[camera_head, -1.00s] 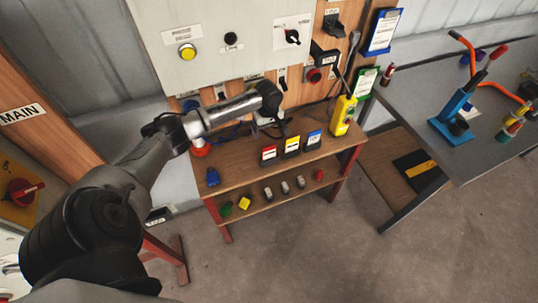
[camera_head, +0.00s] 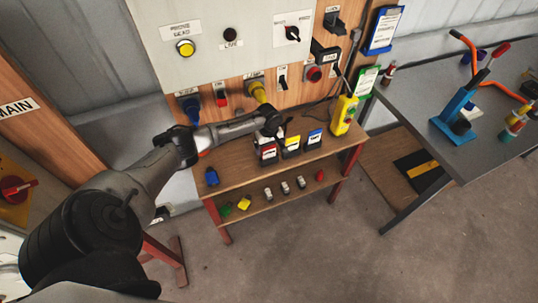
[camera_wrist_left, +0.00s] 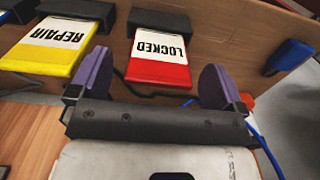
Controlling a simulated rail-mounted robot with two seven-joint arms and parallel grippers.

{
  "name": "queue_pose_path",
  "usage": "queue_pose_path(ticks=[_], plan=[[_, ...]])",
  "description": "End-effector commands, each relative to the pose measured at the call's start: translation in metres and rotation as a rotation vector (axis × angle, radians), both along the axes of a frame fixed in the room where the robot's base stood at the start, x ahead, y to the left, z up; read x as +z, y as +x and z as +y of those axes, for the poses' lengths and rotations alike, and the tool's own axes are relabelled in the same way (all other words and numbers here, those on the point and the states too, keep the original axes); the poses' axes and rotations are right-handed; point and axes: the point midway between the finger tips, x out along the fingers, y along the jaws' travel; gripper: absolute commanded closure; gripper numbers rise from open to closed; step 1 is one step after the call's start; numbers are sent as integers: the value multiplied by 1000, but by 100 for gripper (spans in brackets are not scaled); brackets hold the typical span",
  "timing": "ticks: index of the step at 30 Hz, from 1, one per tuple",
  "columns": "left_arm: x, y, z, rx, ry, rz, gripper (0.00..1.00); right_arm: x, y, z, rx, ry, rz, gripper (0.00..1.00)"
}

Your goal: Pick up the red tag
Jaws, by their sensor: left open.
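The red tag (camera_head: 268,155) stands at the left of a row of tags on the upper wooden shelf in the head view. In the left wrist view the red tag (camera_wrist_left: 160,62) has a white face reading "LOCKED". My left gripper (camera_head: 272,141) is right over the tag and hides its upper part in the head view. In the wrist view my left gripper (camera_wrist_left: 156,84) is open, with its purple fingers spread on either side of the tag's near end. It does not grip the tag. My right gripper is not in view.
The yellow "REPAIR" tag (camera_wrist_left: 48,48) is close beside the red one, near one finger. A blue-fronted tag (camera_head: 314,139) stands farther right. A yellow handheld box (camera_head: 344,115) is at the shelf's right end. The switch panel (camera_head: 215,55) rises behind.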

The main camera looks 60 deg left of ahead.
Motion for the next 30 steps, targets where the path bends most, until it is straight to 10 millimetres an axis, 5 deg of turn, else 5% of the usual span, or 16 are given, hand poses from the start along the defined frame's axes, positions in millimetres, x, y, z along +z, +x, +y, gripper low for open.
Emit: queue_pose_path(ticks=[9, 30], plan=[[-2, 0, 0, 0, 1, -1, 6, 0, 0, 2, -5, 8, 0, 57], [-2, 0, 0, 0, 1, 0, 70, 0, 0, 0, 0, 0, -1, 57]])
